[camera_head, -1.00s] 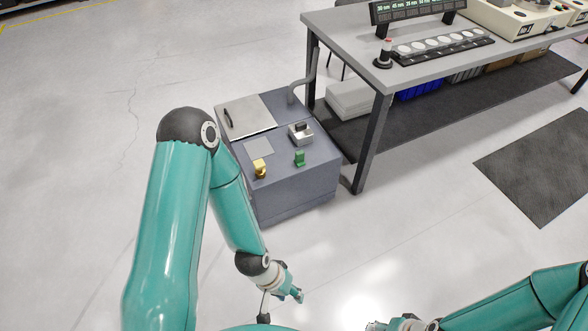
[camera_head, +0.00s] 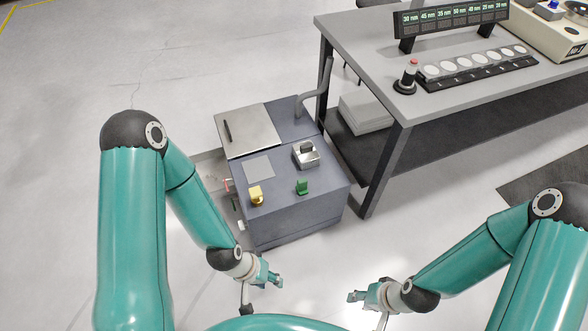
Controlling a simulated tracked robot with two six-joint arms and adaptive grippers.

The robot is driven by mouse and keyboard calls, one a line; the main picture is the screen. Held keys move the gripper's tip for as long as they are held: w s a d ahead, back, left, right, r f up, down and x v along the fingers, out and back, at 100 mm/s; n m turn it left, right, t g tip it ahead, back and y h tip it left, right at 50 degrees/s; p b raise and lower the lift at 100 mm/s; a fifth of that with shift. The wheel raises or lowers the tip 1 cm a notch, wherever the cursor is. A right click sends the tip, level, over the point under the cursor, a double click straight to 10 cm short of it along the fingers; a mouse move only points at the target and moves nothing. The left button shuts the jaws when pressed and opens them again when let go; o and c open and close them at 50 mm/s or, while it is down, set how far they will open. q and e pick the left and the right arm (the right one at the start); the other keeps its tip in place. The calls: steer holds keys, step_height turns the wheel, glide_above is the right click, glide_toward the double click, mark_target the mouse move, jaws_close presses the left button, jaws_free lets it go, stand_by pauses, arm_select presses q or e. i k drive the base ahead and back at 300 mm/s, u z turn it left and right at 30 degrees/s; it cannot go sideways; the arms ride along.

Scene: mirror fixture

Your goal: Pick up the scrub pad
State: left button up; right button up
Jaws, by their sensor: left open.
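My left gripper (camera_head: 277,278) is open and empty, in front of the cabinet and clear of both blocks. My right gripper (camera_head: 352,297) is further right, over bare floor and away from the cabinet; its fingers are too small to tell whether they are parted.
The cabinet also bears a metal lid (camera_head: 247,130), a flat grey square (camera_head: 258,167) and a metal block with a dark top (camera_head: 306,158). A bent grey pipe (camera_head: 320,92) rises behind. A workbench (camera_head: 370,60) stands at right. Floor at left is clear.

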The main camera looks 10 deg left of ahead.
mark_target(303, 185)
steer(key=z, duration=0.1)
steer(key=i, duration=0.85)
steer(key=z, duration=0.45)
